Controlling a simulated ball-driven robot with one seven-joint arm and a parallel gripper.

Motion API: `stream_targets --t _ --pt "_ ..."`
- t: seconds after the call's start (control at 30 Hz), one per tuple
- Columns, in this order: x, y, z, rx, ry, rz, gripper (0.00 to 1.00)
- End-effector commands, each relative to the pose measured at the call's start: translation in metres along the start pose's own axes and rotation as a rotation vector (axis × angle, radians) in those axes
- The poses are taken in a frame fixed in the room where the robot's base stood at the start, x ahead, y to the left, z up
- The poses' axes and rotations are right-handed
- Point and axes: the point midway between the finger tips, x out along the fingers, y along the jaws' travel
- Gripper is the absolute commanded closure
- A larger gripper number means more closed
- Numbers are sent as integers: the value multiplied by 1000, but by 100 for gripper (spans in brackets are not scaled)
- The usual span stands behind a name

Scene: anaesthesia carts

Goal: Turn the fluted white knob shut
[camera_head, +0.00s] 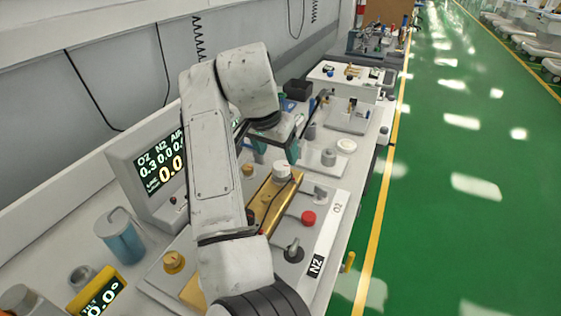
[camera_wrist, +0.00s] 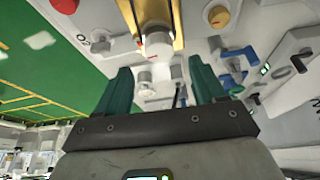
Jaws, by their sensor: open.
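A white knob (camera_head: 281,171) stands at the far end of a gold bar (camera_head: 268,200) on the cart top. In the wrist view the white knob (camera_wrist: 157,44) shows at the end of the gold bar (camera_wrist: 172,14), a little beyond the fingertips and roughly between them. The fluting is too small to make out. My gripper (camera_head: 278,152) has dark green fingers and is just behind the knob in the head view. In the wrist view my gripper (camera_wrist: 159,72) is open with nothing between its fingers. It appears apart from the knob; exact height above it is unclear.
A red knob (camera_head: 308,218) and a black-and-grey lever knob (camera_head: 293,250) sit near the gold bar. A display (camera_head: 150,165) stands left, with a blue jar (camera_head: 121,236). More fittings and a further cart (camera_head: 350,75) lie beyond. Green floor (camera_head: 450,200) is clear on the right.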

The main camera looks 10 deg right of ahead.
Motion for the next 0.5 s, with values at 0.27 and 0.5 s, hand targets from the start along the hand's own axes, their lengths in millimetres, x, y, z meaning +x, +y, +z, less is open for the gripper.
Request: stream_targets --t 0.27,0.5 --pt "43 1 0 1 -1 2 31" --pt "54 1 0 1 1 0 31"
